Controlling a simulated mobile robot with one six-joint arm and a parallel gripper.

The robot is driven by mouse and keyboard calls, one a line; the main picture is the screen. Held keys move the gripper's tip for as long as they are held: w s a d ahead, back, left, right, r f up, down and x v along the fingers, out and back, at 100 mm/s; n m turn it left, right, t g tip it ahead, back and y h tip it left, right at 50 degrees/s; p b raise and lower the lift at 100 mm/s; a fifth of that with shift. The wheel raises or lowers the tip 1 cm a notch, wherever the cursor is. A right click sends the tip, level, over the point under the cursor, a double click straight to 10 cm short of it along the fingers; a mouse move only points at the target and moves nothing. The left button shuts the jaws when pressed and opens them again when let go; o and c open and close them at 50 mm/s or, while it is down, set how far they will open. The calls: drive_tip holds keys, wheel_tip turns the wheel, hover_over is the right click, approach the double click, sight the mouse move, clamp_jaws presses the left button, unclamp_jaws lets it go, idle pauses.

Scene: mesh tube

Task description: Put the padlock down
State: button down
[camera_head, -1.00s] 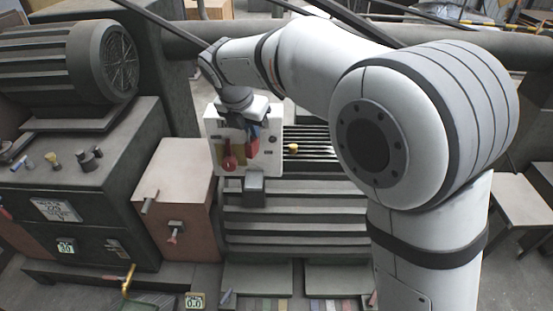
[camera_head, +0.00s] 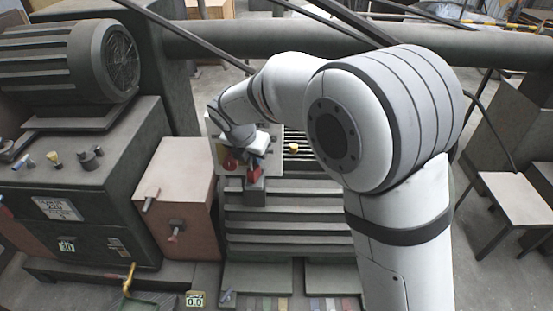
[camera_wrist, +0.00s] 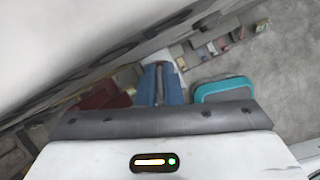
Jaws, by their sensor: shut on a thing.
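A red body that looks like the padlock (camera_head: 254,174) shows just below my wrist in the head view. It is in front of the white panel and right above a dark grey box (camera_head: 255,190). My gripper's blue fingers (camera_wrist: 160,72) are close together in the wrist view, shut on the padlock. The wrist hides most of the grip in the head view. I cannot tell whether the padlock touches the grey box.
The white panel (camera_head: 219,153) carries another red part (camera_head: 229,163) left of the padlock. A yellow knob (camera_head: 293,148) is to the right, by dark slats. A pinkish cabinet (camera_head: 178,185) stands on the left. A teal-edged object (camera_wrist: 222,88) lies right of the fingers.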

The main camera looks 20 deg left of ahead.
drive_tip(key=c, duration=1.6)
unclamp_jaws()
drive_tip(key=v, duration=1.2)
drive_tip(key=shift+r+b, duration=0.1)
drive_tip(key=shift+b, duration=0.2)
